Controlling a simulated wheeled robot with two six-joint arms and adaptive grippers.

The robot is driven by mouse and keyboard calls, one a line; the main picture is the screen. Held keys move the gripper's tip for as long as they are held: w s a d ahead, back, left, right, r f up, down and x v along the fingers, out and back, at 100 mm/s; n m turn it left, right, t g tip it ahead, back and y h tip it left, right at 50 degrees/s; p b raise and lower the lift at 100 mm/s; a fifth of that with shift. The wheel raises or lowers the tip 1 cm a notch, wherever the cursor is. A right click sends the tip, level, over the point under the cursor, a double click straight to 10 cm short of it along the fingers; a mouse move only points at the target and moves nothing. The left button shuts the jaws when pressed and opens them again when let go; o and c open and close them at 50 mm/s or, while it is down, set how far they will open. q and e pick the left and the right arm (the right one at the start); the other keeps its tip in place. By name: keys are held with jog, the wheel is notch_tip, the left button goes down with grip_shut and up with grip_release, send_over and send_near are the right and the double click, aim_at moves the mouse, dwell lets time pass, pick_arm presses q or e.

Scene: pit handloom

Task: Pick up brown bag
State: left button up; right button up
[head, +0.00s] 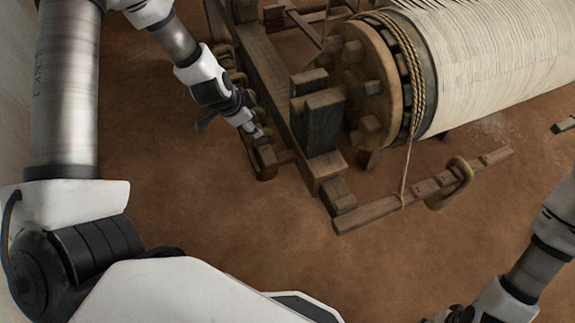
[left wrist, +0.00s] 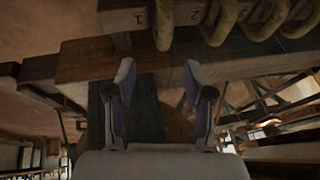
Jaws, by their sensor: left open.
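I cannot make out a brown bag for certain in either view. My left gripper (head: 254,130) is open beside a wooden rack (head: 266,158) hung with tan rope loops. In the left wrist view, its two fingers (left wrist: 158,82) are spread with nothing seen held between them. Thick tan loops (left wrist: 236,18) hang across the top of that view from a board marked 1 and 2. A dark wooden beam lies beyond the fingers. My right gripper (head: 455,314) is partly cut off at the bottom edge, and its jaws are unclear.
The large loom roller (head: 480,70) wound with pale threads fills the upper right. A rope hangs from its wooden end disc (head: 372,88) to a low wooden bar (head: 405,200) with a tan ring (head: 451,183). The brown earth floor (head: 240,225) in front is clear.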

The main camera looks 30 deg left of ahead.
pick_arm(q)
jog(key=f+b, duration=0.1)
jog(key=w+f, duration=0.1)
jog(key=f, duration=0.1)
jog(key=a+f+b, duration=0.1)
jog(key=shift+w+f+b, duration=0.2)
jog(key=shift+w+b, duration=0.1)
jog(key=shift+w, duration=0.05)
jog(key=b+x, duration=0.3)
jog(key=shift+w+d+f, duration=0.15)
jog(key=shift+d+f, duration=0.15)
jog(key=shift+d, duration=0.05)
jog(key=shift+w, duration=0.1)
jog(key=shift+a, duration=0.2)
jog(key=shift+c, duration=0.4)
jog(key=shift+r, duration=0.1)
grip_shut()
pick_arm(e)
jog(key=f, duration=0.3)
jog(key=a+f, duration=0.1)
jog(key=f, duration=0.1)
jog(key=shift+f, duration=0.15)
